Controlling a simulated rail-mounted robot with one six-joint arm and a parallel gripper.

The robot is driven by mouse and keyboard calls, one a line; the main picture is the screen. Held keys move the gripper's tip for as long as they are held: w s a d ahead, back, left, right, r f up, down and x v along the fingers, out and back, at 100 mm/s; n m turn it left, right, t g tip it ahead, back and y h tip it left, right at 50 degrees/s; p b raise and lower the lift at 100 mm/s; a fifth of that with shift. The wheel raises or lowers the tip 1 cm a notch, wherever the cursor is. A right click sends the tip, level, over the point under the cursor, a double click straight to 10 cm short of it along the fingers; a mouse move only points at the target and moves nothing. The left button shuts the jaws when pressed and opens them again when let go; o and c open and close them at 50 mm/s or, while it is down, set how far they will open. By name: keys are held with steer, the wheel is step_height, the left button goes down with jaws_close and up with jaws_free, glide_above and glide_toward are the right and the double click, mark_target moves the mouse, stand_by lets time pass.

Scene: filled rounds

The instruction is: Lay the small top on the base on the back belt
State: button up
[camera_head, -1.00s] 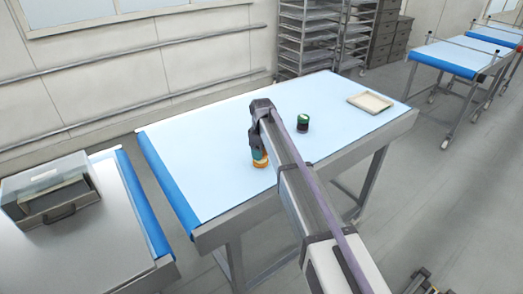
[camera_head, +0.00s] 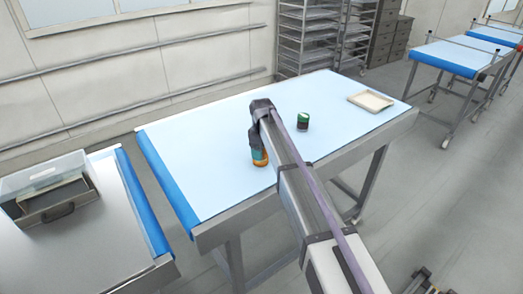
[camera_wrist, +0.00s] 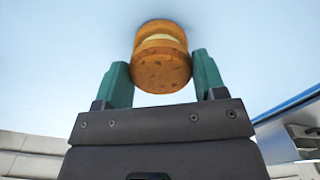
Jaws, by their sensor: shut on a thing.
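My gripper (camera_wrist: 160,68), with its two teal fingers, is shut on the small top (camera_wrist: 162,74), a round orange-brown disc. In the wrist view a pale filling (camera_wrist: 160,38) shows just beyond the top, with the brown base (camera_wrist: 160,25) behind it on the light blue belt (camera_wrist: 60,50). The top appears lined up with the base and against the filling; whether a thin gap remains cannot be told. In the head view my gripper (camera_head: 258,150) is low over the back belt (camera_head: 210,140), with orange (camera_head: 261,159) showing beside the teal finger.
A dark green round piece (camera_head: 303,122) stands on the same belt to the right. A shallow beige tray (camera_head: 371,101) lies at its far right. A clear-lidded box (camera_head: 50,190) is on the left table. The belt's left part is free.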

steer(key=shift+f+b, duration=0.4)
steer(key=shift+f, duration=0.05)
steer(key=o, duration=0.8)
steer(key=shift+o, duration=0.3)
steer(key=shift+r, duration=0.1)
step_height(320, 180, up, 7)
steer(key=p, duration=0.7)
